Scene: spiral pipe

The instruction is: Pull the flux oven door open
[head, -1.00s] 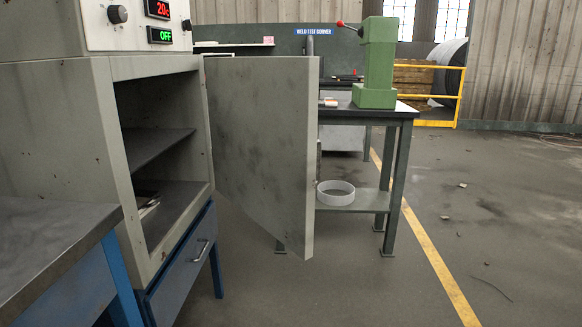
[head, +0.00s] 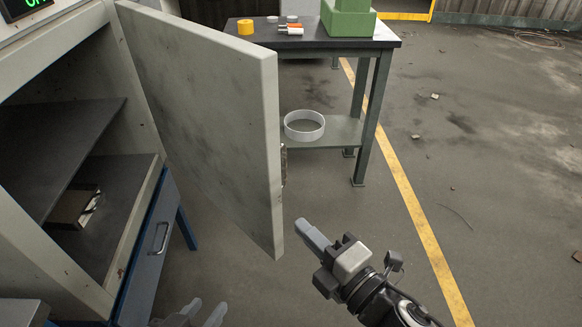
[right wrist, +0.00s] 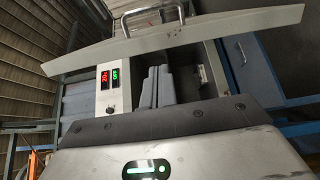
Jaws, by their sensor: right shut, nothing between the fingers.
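The flux oven (head: 125,70) is a pale grey cabinet at the left with its inside exposed. Its door (head: 205,110) is a thick scuffed panel standing wide open, its free edge toward me. My right gripper (head: 305,228) is shut and empty, just right of the door's lower free corner, apparently not touching it. My left gripper (head: 203,310) shows only its fingertips at the bottom edge, spread apart with nothing seen between them. In the right wrist view the door (right wrist: 190,38) and its metal handle (right wrist: 153,18) lie beyond the shut fingers (right wrist: 157,84); the head view hides the handle.
A shelf (head: 60,135) and a small dark box (head: 75,205) are in the oven. A blue drawer unit (head: 155,235) stands below. Behind the door, a workbench (head: 300,40) holds a green press (head: 348,18); a white ring (head: 303,125) lies on its lower shelf. Floor at right is mostly clear.

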